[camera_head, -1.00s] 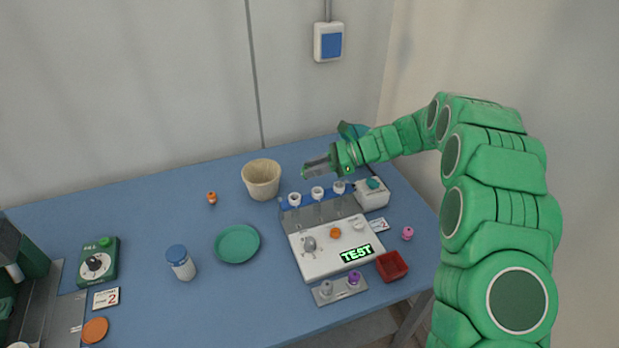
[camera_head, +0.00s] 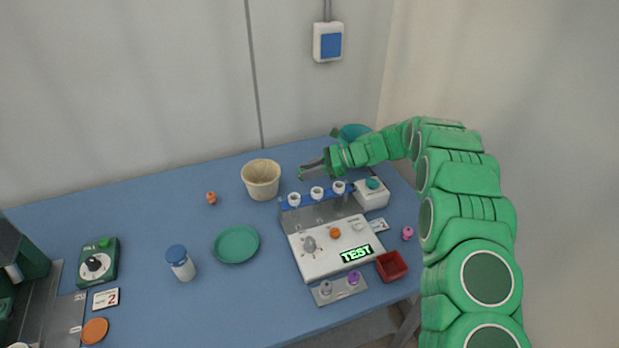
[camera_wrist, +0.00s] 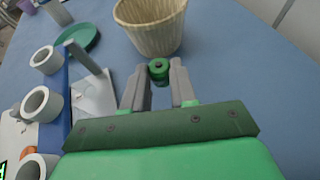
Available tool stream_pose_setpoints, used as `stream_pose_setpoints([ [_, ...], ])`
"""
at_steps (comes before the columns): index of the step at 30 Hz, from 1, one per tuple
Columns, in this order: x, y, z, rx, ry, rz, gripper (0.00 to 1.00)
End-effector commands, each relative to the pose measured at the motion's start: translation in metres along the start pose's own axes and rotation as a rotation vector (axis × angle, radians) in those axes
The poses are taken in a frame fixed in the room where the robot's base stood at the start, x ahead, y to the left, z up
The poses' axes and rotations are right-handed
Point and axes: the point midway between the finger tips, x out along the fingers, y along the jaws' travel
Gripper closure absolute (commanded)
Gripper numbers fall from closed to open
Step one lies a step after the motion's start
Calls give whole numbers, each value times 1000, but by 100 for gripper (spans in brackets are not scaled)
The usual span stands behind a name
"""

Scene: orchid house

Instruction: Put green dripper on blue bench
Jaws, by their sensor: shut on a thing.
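The green dripper (camera_wrist: 158,71) is a small dark green piece with a hole in its top. It sits between the two grey fingertips of my gripper (camera_wrist: 157,76) in the wrist view, and the jaws are shut on it. In the head view, my gripper (camera_head: 308,172) is over the back of the blue bench (camera_head: 150,225), right of the cream pot and behind the white cups. The dripper is too small to make out clearly there. I cannot tell whether it touches the bench top.
The ribbed cream pot (camera_head: 262,182) stands just beyond my fingertips. Several white cups (camera_head: 317,193) line a blue-edged rack behind the test panel (camera_head: 318,258). A white box (camera_head: 371,194) stands to the right.

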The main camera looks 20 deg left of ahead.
Motion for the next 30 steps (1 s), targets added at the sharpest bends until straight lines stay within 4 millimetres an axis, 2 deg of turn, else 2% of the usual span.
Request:
stream_pose_setpoints([
  [9,13,-2,-30,2,-1,2,100],
  [22,15,-2,-34,1,-1,1,100],
  [23,15,-2,-34,0,0,1,69],
  [27,15,-2,-33,0,0,1,48],
  [30,14,-2,-33,0,0,1,48],
])
